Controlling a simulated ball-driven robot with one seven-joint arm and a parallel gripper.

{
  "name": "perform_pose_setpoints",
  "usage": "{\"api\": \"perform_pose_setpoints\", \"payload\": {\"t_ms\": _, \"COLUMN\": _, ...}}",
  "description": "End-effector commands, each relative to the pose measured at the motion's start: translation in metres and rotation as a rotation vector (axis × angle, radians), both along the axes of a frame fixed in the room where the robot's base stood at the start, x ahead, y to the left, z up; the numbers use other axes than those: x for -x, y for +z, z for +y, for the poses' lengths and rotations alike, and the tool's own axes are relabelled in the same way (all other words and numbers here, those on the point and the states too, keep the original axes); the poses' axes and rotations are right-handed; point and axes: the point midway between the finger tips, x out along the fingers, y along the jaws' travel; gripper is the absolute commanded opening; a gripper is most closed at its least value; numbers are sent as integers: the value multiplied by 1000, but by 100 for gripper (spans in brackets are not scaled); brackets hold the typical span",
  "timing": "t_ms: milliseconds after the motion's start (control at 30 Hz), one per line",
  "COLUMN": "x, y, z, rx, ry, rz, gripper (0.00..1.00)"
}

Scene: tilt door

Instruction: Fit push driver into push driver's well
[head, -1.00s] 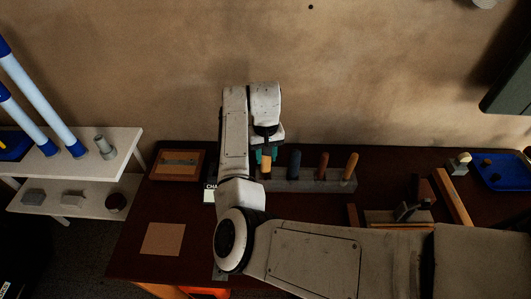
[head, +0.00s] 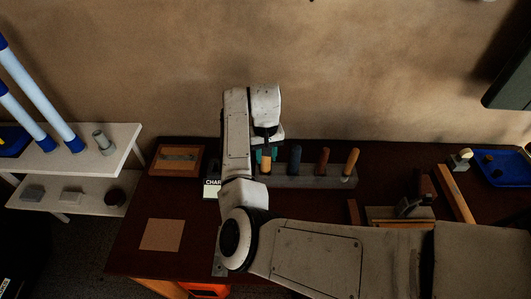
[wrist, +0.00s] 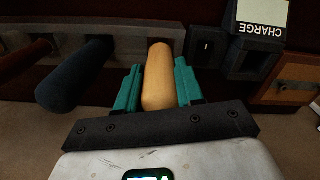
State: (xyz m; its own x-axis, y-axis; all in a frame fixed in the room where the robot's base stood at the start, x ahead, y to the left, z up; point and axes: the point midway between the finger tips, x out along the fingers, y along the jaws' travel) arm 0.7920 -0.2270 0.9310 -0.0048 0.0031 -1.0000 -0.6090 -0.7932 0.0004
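A driver with a yellow-orange handle (head: 266,164), which I take to be the push driver, stands at the left end of the grey tool rack (head: 315,183). In the wrist view the handle (wrist: 158,80) lies between the two teal fingers of my gripper (wrist: 159,88). The fingers appear to touch it on both sides. The handle's lower end meets the rack's end section (wrist: 160,30). Its shaft and the well under it are hidden, so I cannot tell how deep it sits. In the head view my gripper (head: 265,153) is partly hidden by my arm.
The blue-handled tool (head: 294,161), a red-brown handle (head: 322,163) and an orange handle (head: 351,162) stand to the right in the rack. A CHARGE box (head: 212,183) is close on the left. A wooden tray (head: 177,161) lies further left. A tan square (head: 162,235) lies at the front left.

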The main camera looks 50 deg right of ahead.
Motion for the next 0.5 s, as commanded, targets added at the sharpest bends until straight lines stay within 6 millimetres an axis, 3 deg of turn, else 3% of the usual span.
{"api": "perform_pose_setpoints", "payload": {"t_ms": 300, "x": 0, "y": 1, "z": 0, "rx": 0, "ry": 0, "rz": 0, "gripper": 66}}
{"api": "perform_pose_setpoints", "payload": {"t_ms": 500, "x": 0, "y": 0, "z": 0, "rx": -1, "ry": 0, "rz": -1, "gripper": 66}}
